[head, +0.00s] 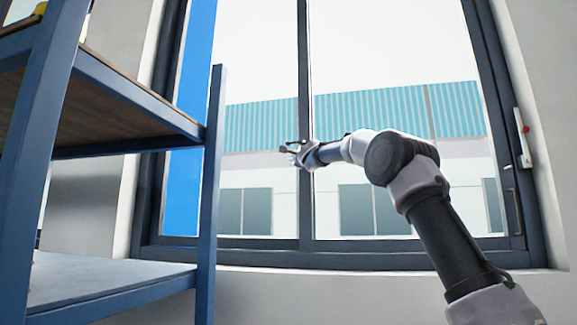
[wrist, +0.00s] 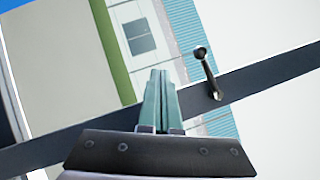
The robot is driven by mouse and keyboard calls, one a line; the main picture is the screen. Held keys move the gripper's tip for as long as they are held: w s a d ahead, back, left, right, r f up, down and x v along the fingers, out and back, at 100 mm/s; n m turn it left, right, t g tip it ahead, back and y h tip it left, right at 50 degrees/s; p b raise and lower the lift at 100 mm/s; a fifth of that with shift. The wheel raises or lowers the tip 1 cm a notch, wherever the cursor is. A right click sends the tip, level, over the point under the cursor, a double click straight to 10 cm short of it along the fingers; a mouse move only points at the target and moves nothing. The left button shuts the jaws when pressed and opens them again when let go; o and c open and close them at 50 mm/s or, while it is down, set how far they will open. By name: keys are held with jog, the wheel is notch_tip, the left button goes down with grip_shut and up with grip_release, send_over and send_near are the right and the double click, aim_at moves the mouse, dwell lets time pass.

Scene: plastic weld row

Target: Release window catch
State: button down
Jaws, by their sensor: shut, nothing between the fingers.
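The window (head: 304,90) has a dark frame with an upright middle bar. In the wrist view, a small dark catch lever (wrist: 208,72) with a round knob stands at the dark frame bar (wrist: 270,75). My gripper (head: 287,148) is in front of the middle bar in the head view, where I cannot make out the catch clearly. In the wrist view, my gripper (wrist: 160,72) has its two greenish fingers together, with nothing between them. The lever is to the right of the fingertips, with a visible gap in the picture. I cannot tell the depth between them.
A blue metal shelf rack (head: 212,190) with wooden boards stands at the left, in front of the window. A white fitting (head: 522,138) with a red mark is on the right side of the window frame. The space around my arm looks clear.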

jog(key=s+a+f, duration=0.2)
jog(key=s+f, duration=0.2)
jog(key=s, duration=0.2)
jog(key=shift+s, duration=0.25)
dwell(0.4)
jog(key=s+a+f+n+g, duration=0.1)
jog(key=s+f+n+g, duration=0.1)
jog(key=s+f+n, duration=0.3)
jog(key=s+f+n+g, duration=0.2)
jog(key=s+f+n, duration=0.1)
jog(key=s, duration=0.4)
jog(key=s+d+f+n+g+h, duration=0.1)
jog(key=s+d+f+n+g, duration=0.1)
jog(key=s+d+f, duration=0.4)
jog(key=s+d+f+n+g+h, duration=0.1)
jog(key=s+d+f, duration=0.5)
jog(key=s+f, duration=0.6)
jog(key=s+d+f+n+g+h, duration=0.1)
jog(key=s+d+f+n+g, duration=0.3)
jog(key=s+f, duration=0.5)
jog(key=s+d+g, duration=0.1)
jog(key=s+d, duration=0.1)
jog(key=s, duration=0.7)
jog(key=shift+s+g, duration=0.15)
jog(key=shift+g, duration=0.15)
